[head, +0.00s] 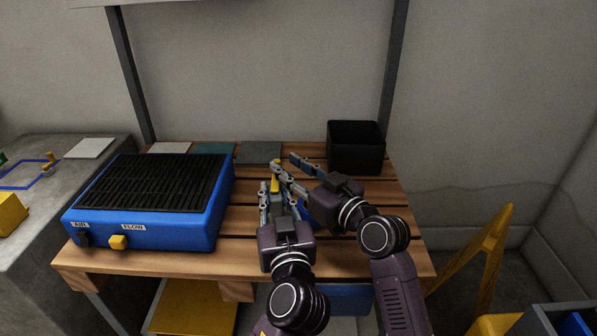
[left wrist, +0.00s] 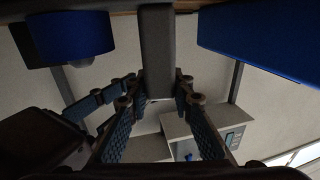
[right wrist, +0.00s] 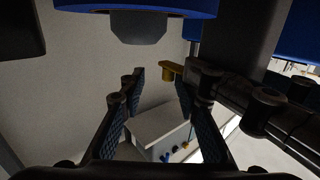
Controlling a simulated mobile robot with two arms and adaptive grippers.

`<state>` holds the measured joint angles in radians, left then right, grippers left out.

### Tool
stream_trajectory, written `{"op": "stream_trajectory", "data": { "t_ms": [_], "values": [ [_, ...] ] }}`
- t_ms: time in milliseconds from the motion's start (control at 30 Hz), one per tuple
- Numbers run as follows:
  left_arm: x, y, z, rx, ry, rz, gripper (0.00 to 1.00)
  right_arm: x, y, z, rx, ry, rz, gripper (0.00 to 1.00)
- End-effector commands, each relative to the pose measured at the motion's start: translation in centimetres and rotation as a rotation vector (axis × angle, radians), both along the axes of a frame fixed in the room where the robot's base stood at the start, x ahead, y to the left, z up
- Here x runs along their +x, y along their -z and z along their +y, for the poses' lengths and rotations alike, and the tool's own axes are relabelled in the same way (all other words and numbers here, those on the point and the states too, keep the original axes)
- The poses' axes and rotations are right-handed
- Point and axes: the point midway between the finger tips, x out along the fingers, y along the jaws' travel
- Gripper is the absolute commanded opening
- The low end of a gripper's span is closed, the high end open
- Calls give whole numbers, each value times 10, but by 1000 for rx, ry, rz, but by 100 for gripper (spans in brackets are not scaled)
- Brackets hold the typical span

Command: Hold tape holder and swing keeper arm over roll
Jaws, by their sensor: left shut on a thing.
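The tape holder's grey post (left wrist: 157,55) stands between my left gripper's fingers in the left wrist view. My left gripper (head: 277,194) is shut on it, low over the table. The blue roll (head: 309,211) is just right of the post, partly hidden by my right gripper; it also shows at the top of the right wrist view (right wrist: 140,8). The yellow keeper arm (head: 276,180) is at the top of the holder. My right gripper (head: 283,165) is open, with one fingertip beside the keeper arm (right wrist: 172,70). I cannot tell whether they touch.
A blue box with a black grille (head: 150,190) stands on the left of the slatted table (head: 250,263). A black bin (head: 355,150) is at the back right. Flat pads (head: 258,152) lie along the back edge. Bare slats lie between box and holder.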

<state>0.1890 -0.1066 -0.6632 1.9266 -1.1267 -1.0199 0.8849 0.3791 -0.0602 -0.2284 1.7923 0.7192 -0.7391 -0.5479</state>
Motion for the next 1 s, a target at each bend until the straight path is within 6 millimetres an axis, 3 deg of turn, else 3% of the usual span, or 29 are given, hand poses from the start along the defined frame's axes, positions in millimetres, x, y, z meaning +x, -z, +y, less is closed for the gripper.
{"op": "stream_trajectory", "data": {
  "t_ms": [1000],
  "values": [
    [0, -1, -1, -1, 4, -3, 0, -49, 0, -51, 0, -2, 0, 30]
  ]
}}
